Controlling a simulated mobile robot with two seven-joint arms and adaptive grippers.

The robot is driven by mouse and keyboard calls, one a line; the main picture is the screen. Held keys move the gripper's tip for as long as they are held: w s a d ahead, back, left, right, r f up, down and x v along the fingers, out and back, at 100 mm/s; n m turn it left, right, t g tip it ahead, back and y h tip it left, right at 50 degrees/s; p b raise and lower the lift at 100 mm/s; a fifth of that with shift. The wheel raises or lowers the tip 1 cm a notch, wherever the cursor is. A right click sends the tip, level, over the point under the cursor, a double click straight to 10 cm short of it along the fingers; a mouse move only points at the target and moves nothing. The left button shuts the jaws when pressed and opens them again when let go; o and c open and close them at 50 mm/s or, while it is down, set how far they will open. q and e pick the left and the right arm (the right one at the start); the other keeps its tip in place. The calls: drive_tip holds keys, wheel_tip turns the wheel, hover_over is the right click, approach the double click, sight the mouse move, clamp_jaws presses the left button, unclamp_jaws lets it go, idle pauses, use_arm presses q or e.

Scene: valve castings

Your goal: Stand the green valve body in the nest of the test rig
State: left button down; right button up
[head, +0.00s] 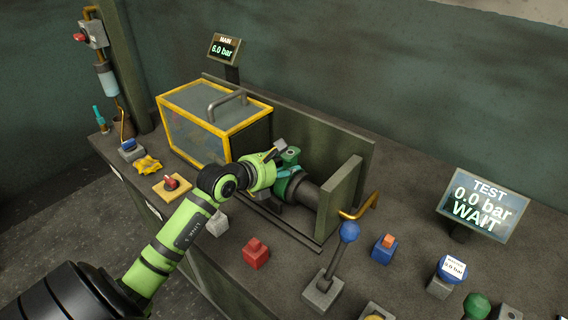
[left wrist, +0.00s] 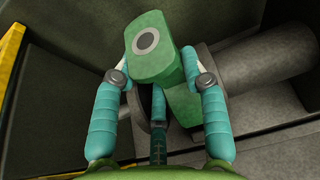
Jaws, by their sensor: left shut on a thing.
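The green valve body (head: 288,184) is on the test rig, between the yellow-framed guard box and a dark cylinder (head: 313,195) on an upright end plate (head: 340,196). My left gripper (head: 282,158) reaches it from the left. My right gripper is out of view.
The guard box (head: 213,122) with a grey handle stands left of the valve body. A blue-knobbed lever (head: 348,232), red block (head: 256,253) and blue block (head: 383,249) stand in front. The test display (head: 481,207) reads 0.0 bar, WAIT; the main display (head: 224,49) reads 6.0 bar.

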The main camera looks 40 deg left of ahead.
use_arm(q)
drive_tip(key=c, duration=0.6)
unclamp_jaws()
drive_tip(key=shift+r, duration=0.3)
drive_tip(key=shift+s+d, duration=0.1)
drive_tip(key=shift+f, duration=0.5)
drive_tip(key=v, duration=1.2)
drive_tip(key=shift+r, duration=0.45)
